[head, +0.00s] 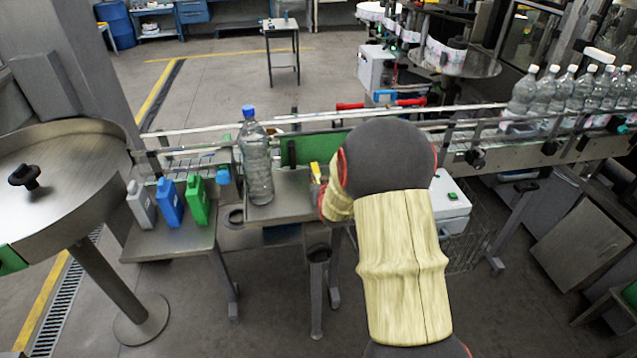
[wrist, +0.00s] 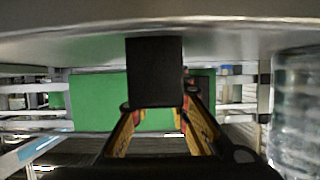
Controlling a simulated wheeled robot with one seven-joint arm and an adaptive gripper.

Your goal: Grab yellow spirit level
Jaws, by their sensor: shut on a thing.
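My gripper (wrist: 153,110) is shut on a block-like thing (wrist: 154,72) with a black face in the wrist view. No yellow shows on that face, so I cannot tell from it whether this is the spirit level. The gripper's yellowish fingers reach up to it from both sides. In the head view my arm hides most of the gripper. A small yellow piece (head: 315,172) shows just left of my wrist, over the steel table; whether it is a finger or the level is unclear. No other yellow level is in sight.
A large clear bottle (head: 256,165) with a blue cap stands close left of my gripper. Grey, blue and green (head: 196,200) bottles stand on a small table further left. A conveyor (head: 460,150) runs behind, with several clear bottles (head: 565,92) at right.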

